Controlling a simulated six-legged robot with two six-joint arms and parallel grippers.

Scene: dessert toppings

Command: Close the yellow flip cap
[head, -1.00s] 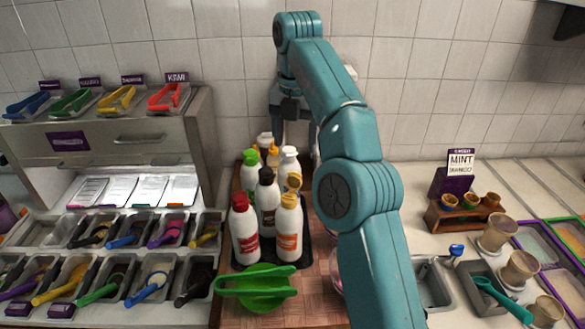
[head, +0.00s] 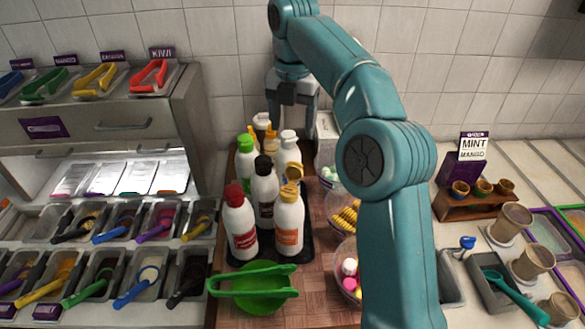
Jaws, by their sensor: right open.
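A white bottle (head: 288,225) with an orange label stands upright at the front right of the bottle group. Its yellow cap (head: 289,192) has a raised yellow piece above it that looks like an open lid; the hinge is too small to make out. My right gripper (head: 291,122) is open, pointing down behind the back bottles near the wall. It is apart from the yellow cap, and its fingertips are partly hidden. Another yellow-topped bottle (head: 271,140) stands farther back. My left gripper is not in view.
Red-capped (head: 239,222), black-capped (head: 264,190), green-capped (head: 246,160) and white-capped bottles crowd the dark tray (head: 305,252). Green tongs (head: 255,285) lie in front. Bowls of sweets (head: 348,268) stand to the right, partly behind my arm. Topping bins fill the left.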

